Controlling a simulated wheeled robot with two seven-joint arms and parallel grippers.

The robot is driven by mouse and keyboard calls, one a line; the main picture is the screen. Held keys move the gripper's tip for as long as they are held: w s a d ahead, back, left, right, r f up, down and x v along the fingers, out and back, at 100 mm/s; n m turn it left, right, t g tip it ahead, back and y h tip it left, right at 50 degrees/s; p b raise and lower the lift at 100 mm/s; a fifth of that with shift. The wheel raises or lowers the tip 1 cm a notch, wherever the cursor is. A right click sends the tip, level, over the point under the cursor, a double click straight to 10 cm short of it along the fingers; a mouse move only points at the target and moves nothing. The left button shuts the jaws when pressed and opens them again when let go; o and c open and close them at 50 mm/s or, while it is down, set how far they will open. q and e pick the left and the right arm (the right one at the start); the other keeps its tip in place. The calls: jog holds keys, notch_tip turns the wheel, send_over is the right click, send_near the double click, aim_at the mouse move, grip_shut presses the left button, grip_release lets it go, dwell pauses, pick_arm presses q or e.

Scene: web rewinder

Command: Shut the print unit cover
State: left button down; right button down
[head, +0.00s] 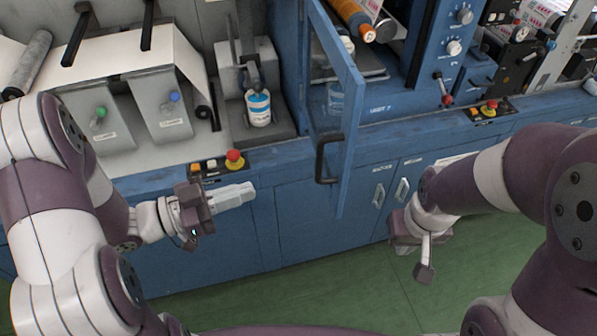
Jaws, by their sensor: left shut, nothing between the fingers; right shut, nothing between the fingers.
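The print unit cover (352,120) is a blue-framed door with a clear window. It stands open, swung out from the blue print unit (412,90) towards me. A black bar handle (322,160) sits low on the cover, near its free edge. My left gripper (247,192) is shut and empty, in front of the blue cabinets, to the left of the handle and apart from it. My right gripper (425,272) is shut and hangs over the green floor, right of and below the cover. Its fingers point downward and touch nothing.
A red stop button (235,157) sits on the ledge behind my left gripper. A bottle with a blue-and-white label (258,108) stands left of the cover. Cabinet doors with silver handles (401,190) lie below the print unit. Green floor (340,290) is open in front.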

pick_arm(q)
jog(key=p+x, duration=0.3)
jog(key=x, duration=0.8)
jog(key=shift+d, duration=0.4)
jog(key=shift+w, duration=0.1)
